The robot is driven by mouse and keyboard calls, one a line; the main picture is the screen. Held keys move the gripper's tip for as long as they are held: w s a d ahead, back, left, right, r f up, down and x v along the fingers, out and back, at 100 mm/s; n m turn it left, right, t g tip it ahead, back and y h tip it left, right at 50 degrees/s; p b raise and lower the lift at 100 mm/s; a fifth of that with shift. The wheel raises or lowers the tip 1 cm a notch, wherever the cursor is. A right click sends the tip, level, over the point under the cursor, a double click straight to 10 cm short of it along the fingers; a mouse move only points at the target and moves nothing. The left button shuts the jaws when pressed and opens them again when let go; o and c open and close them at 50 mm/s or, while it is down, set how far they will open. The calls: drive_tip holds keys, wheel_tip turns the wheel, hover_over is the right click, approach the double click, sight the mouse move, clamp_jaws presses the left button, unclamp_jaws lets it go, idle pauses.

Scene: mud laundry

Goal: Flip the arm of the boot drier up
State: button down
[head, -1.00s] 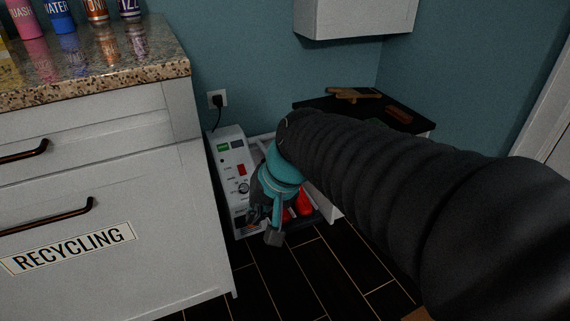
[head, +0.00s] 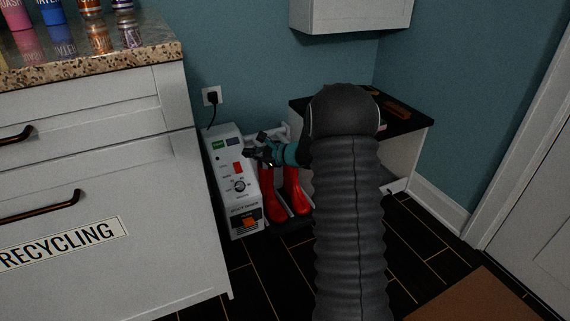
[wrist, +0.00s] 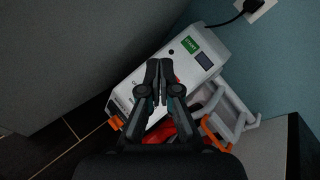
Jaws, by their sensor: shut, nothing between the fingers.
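The boot drier (head: 226,150) is a white box with a control panel, standing on the floor beside the cabinet. Red boots (head: 292,192) stand at its right side. White tubing (head: 283,131), which may be its arm, shows behind my gripper; in the wrist view a white tubular frame (wrist: 238,108) with an orange part (wrist: 211,136) sticks out from the box. My gripper (head: 252,147) is shut and empty, in front of the drier's upper right edge. In the wrist view its fingertips (wrist: 159,66) overlap the panel; I cannot tell whether they touch it. My gripper hides part of the panel.
The recycling cabinet (head: 110,185) stands close on the left. A dark-topped bench (head: 410,117) is right of the drier, below a wall cupboard (head: 352,15). A plug and cord (head: 211,98) are on the wall behind. Dark floor (head: 275,270) in front is clear.

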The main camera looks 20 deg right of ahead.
drive_tip(key=w+d+f+m+t+h, duration=0.2)
drive_tip(key=d+f+m, duration=0.4)
drive_tip(key=d+f, duration=0.4)
drive_tip(key=w+d+f+m+t+h+b, duration=0.1)
drive_tip(key=w+d+f+m+h, duration=0.3)
drive_tip(key=d+f, duration=0.6)
drive_tip(key=f+m+t+h, duration=0.1)
drive_tip(key=f+m+h, duration=0.1)
drive_tip(key=m, duration=0.1)
drive_tip(key=shift+w+d+b, duration=0.2)
drive_tip(key=shift+d+b, duration=0.05)
drive_tip(key=shift+b, duration=0.05)
drive_tip(key=shift+w, duration=0.1)
drive_tip(key=w, duration=0.3)
drive_tip(key=w+f, duration=0.1)
drive_tip(key=w, duration=0.2)
drive_tip(key=w+b, duration=0.1)
drive_tip(key=w, duration=0.2)
drive_tip(key=shift+w+a+f, duration=0.2)
drive_tip(key=shift+w+f, duration=0.05)
drive_tip(key=shift+w, duration=0.15)
drive_tip(key=r, duration=0.2)
drive_tip(key=s+r, duration=0.1)
drive_tip(key=r, duration=0.1)
drive_tip(key=shift+a, duration=0.1)
drive_tip(key=shift+r, duration=0.1)
